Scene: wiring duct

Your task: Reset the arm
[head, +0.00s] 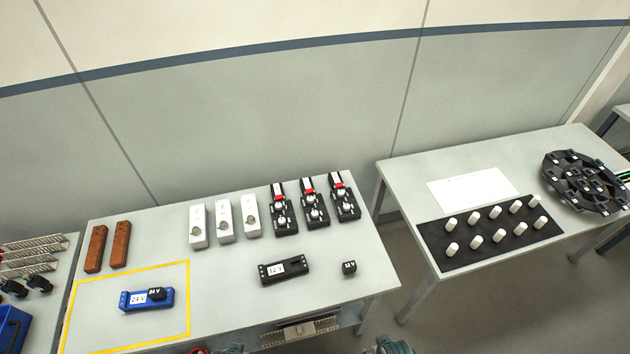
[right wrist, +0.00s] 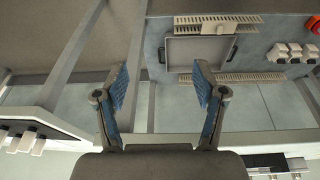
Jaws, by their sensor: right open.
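My right gripper (right wrist: 160,88) is open and empty in the right wrist view. Its two blue-padded fingers are spread apart, with nothing between them and the table frame and panels behind. In the head view only small grey-green parts show at the bottom edge, and I cannot tell which parts they are. My left gripper is not seen. On the middle table (head: 225,285) a blue 24 V block (head: 147,299) with a small black piece on it lies inside a yellow outline. A black 12 V block (head: 284,270) and a small black 12 V piece (head: 349,268) lie to its right.
Two brown bars (head: 96,249), three white units (head: 224,222) and three black-and-red units (head: 314,204) line the table's back. The right table holds a black mat (head: 466,256) with several white pegs, a white sheet (head: 472,187) and a black round fixture (head: 583,182). A gap separates the tables.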

